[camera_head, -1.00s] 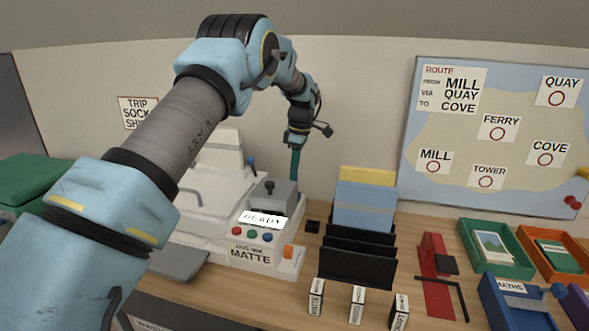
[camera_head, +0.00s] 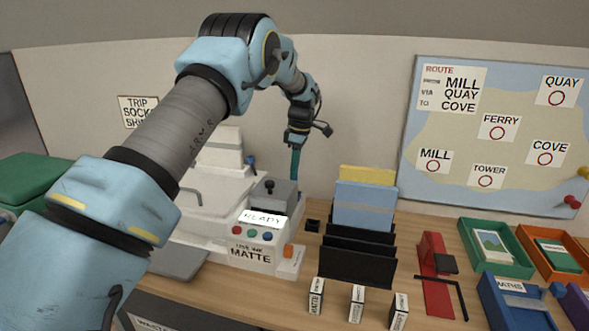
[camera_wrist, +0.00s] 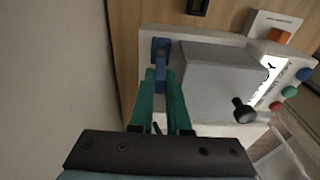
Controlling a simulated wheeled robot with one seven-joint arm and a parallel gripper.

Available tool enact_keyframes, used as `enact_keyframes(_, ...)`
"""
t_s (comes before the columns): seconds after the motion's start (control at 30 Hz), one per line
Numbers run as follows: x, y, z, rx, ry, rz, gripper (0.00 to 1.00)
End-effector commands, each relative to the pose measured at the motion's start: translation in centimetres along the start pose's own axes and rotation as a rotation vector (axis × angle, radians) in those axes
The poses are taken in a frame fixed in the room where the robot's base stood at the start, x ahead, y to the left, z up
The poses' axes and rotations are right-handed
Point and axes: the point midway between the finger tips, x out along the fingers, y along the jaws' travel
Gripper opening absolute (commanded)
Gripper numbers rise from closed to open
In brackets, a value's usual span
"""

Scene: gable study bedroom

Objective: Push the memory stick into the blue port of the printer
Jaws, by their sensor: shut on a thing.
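The white printer (camera_head: 249,256) stands on the desk left of centre, with a grey block on its back part. My gripper (camera_head: 295,175) points down behind that block, its teal fingers partly hidden. In the wrist view my gripper (camera_wrist: 161,82) is closed around a narrow blue piece, apparently the memory stick (camera_wrist: 160,78). This piece lines up with a blue fitting, apparently the blue port (camera_wrist: 160,47), at the printer's edge beside the grey block. The two blues run together, so I cannot tell how far the stick is in. The head view hides both.
The grey block (camera_wrist: 215,80) with a black knob stands close beside my fingers. A black file rack (camera_head: 358,265) stands right of the printer. Small labelled blocks (camera_head: 357,304) stand in front. A red stand (camera_head: 437,275) and trays are further right. The wall is behind.

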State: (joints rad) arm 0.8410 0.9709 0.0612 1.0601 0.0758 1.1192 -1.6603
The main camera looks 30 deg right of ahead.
Motion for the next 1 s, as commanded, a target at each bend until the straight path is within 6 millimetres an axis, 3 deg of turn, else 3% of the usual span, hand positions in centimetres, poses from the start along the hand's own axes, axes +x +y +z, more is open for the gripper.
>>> enact_keyframes(1.0, 2.4, 0.0, 0.3, 0.0, 0.0, 0.0, 0.0)
